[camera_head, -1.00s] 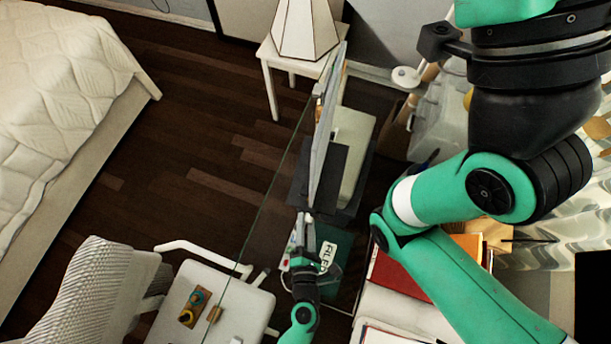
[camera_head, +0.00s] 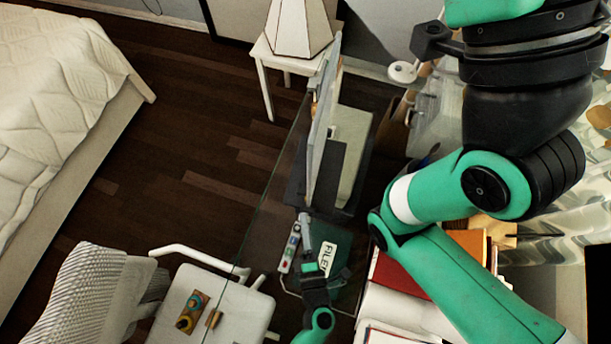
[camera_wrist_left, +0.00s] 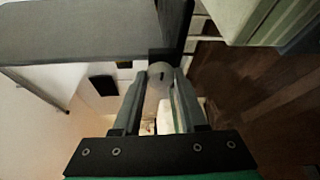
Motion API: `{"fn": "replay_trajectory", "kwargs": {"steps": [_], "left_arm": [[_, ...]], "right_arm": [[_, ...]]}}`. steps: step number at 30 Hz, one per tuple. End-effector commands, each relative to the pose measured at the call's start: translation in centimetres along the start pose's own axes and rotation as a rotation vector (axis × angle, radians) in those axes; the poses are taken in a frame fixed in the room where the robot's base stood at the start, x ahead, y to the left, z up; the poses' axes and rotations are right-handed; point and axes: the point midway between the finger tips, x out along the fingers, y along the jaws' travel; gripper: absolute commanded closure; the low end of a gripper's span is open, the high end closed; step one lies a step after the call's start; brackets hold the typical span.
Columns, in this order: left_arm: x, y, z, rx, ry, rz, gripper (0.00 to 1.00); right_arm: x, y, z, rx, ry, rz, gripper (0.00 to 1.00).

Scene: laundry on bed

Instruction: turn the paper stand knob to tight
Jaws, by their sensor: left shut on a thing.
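A pale round knob (camera_wrist_left: 159,77) with a small dark mark sits between the fingertips of my left gripper (camera_wrist_left: 160,84) in the left wrist view. The gripper is shut on it. A grey panel, likely the paper stand (camera_wrist_left: 75,32), spans the upper left there, with a dark bracket beside the knob. In the head view my left gripper (camera_head: 306,222) is at the lower end of the thin upright panel (camera_head: 320,130), seen nearly edge-on. The knob is too small to make out there. My right gripper is not in view.
A strip with coloured buttons (camera_head: 290,248) and a dark green file (camera_head: 343,262) lie close to the left gripper. A white chair (camera_head: 240,300) holding small items is at lower left. A side table (camera_head: 277,66) with a lamp (camera_head: 302,28) stands behind.

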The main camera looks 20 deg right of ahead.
Motion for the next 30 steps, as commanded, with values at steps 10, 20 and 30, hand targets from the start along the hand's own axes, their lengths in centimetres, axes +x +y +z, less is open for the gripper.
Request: {"fn": "replay_trajectory", "kwargs": {"steps": [10, 20, 30], "left_arm": [[-0.04, -0.16, -0.09, 0.005, 0.001, -0.002, 1.0], [-0.03, -0.15, -0.05, 0.003, 0.0, -0.003, 0.29], [-0.04, -0.2, -0.04, 0.002, -0.001, -0.004, 0.29]], "right_arm": [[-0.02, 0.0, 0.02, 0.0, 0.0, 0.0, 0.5], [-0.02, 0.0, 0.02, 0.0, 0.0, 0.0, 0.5], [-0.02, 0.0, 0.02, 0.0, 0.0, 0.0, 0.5]]}}
